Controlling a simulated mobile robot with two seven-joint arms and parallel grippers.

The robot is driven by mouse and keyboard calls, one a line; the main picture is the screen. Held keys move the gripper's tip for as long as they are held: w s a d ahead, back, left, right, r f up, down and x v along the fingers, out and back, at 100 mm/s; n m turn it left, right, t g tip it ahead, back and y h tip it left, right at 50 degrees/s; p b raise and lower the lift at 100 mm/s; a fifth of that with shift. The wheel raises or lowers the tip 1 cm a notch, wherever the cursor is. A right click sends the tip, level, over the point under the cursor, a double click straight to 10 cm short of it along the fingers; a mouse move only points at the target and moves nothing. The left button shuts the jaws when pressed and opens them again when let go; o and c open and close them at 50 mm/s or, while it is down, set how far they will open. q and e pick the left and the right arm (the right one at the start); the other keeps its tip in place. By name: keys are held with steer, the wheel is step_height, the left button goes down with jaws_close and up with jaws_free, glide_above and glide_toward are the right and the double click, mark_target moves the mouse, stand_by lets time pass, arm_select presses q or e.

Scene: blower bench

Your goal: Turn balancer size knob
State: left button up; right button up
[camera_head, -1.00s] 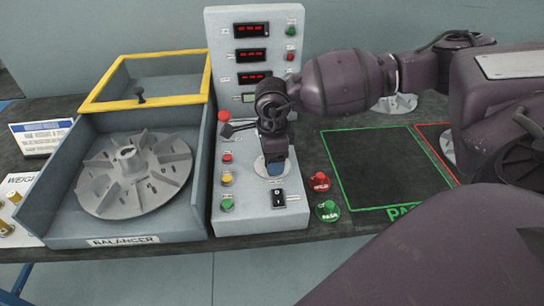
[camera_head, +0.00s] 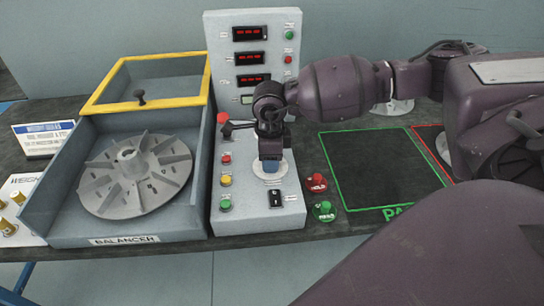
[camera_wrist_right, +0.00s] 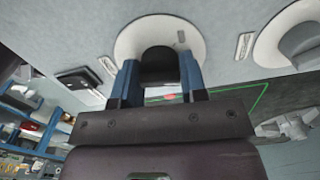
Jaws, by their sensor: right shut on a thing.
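The balancer (camera_head: 120,240) stands at the left, with its grey control panel (camera_head: 245,215) beside it. My right gripper (camera_head: 270,166) reaches down to the panel over a round white dial (camera_head: 286,170). In the right wrist view, the blue fingers of my right gripper (camera_wrist_right: 158,68) stand one on each side of a dark knob (camera_wrist_right: 157,55) on a white dial plate (camera_wrist_right: 127,40). The gripper is shut on this knob. The head view hides the knob behind the gripper. My left gripper is out of view.
A grey bladed impeller (camera_head: 135,172) lies in the balancer below a yellow-framed lid (camera_head: 145,102). Green, yellow and red buttons line the panel, with a black rocker switch (camera_head: 275,199). Red and green buttons (camera_head: 324,211) stand to its right. A second knob (camera_wrist_right: 299,42) shows in the wrist view.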

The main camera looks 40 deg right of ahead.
steer(key=shift+r+m+p, duration=0.2)
steer(key=shift+m+p, duration=0.25)
steer(key=shift+m, duration=0.35)
steer(key=shift+m+p, duration=0.4)
steer(key=shift+m, duration=0.4)
steer(key=shift+m+p, duration=0.35)
steer(key=shift+m, duration=0.25)
steer(key=shift+f+m+p, duration=0.15)
steer(key=shift+m+p, duration=0.15)
steer(key=shift+m, duration=0.3)
steer(key=o, duration=0.9)
